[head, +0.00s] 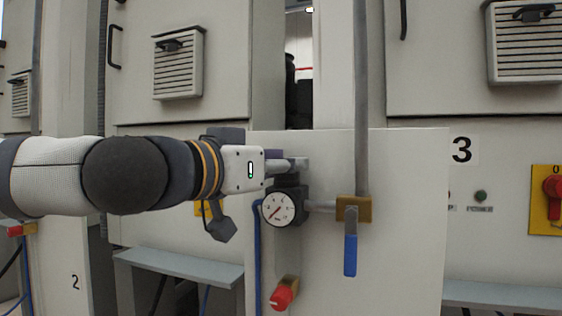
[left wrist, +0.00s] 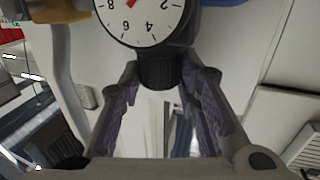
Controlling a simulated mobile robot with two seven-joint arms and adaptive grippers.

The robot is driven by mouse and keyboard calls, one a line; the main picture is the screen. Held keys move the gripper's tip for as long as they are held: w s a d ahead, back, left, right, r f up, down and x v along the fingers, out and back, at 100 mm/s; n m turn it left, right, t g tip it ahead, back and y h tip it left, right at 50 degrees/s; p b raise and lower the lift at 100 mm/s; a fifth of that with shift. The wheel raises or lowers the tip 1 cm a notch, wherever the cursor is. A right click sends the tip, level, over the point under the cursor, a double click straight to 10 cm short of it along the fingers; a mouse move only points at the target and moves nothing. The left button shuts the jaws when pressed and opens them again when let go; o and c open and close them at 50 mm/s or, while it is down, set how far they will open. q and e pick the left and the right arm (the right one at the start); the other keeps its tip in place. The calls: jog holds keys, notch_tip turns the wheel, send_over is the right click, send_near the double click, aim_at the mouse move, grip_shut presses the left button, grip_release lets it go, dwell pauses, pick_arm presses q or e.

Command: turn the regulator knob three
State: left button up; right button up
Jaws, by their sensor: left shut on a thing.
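In the head view my left gripper (head: 287,164) reaches in from the left at the top of the regulator and hides most of the knob. My right gripper is not in view.
A brass valve (head: 353,208) with a blue lever (head: 350,255) hangs right of the regulator, on a vertical grey pipe (head: 361,100). A red knob (head: 282,297) sits below. A red rotary switch (head: 553,188) is at the far right. The panel's right part is clear.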

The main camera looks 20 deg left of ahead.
pick_arm(q)
jog(key=y+p, duration=0.1)
jog(key=n+y+p, duration=0.1)
jog(key=r+n+t+y, duration=0.1)
jog(key=shift+s+d+y+p, duration=0.25)
jog(key=shift+s+y+p, duration=0.05)
jog(key=shift+p, duration=0.1)
jog(key=shift+w+f+n+y, duration=0.15)
jog(key=shift+f+n+y, duration=0.1)
jog(key=shift+n+y, duration=0.45)
jog(key=shift+w+f+n+y, duration=0.15)
jog(key=shift+n+y, duration=0.25)
jog(key=shift+y, duration=0.4)
jog(key=n+y, duration=0.2)
jog(key=y, duration=0.1)
jog(key=n+g+y, duration=0.1)
jog(key=n+y, duration=0.1)
jog(key=y, duration=0.2)
jog(key=shift+d+n+g, duration=0.2)
jog(key=shift+n+g, duration=0.1)
jog(key=shift+n, duration=0.1)
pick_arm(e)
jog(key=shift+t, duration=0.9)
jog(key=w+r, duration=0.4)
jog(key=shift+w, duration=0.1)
pick_arm(q)
jog(key=shift+f+y, duration=0.1)
jog(key=shift+y, duration=0.3)
jog(key=o, duration=1.2)
